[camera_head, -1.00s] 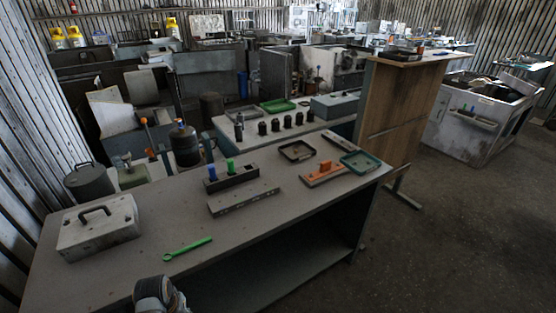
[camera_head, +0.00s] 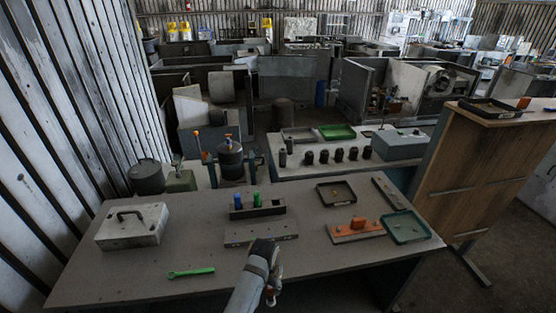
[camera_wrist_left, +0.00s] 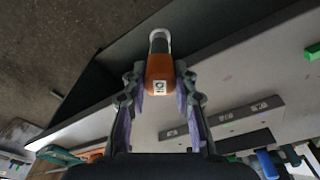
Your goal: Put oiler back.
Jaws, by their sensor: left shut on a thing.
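My left gripper (camera_head: 272,291) is in the lower middle of the head view, in front of the workbench's near edge. In the left wrist view my left gripper (camera_wrist_left: 160,95) is shut on an orange oiler (camera_wrist_left: 159,72) with a pale rounded end and a small white label. A dark holder (camera_head: 265,211) with a blue piece (camera_head: 238,202) and a green piece (camera_head: 257,200) upright in it stands on the workbench (camera_head: 120,275). A grey labelled block (camera_head: 261,231) lies just in front of it. My right gripper is not in view.
A green wrench (camera_head: 191,272) and a grey case (camera_head: 132,227) are on the left of the bench. An orange-topped block (camera_head: 356,231), a green tray (camera_head: 407,239) and a dark tray (camera_head: 336,182) are on the right. The bench's front left is mostly clear.

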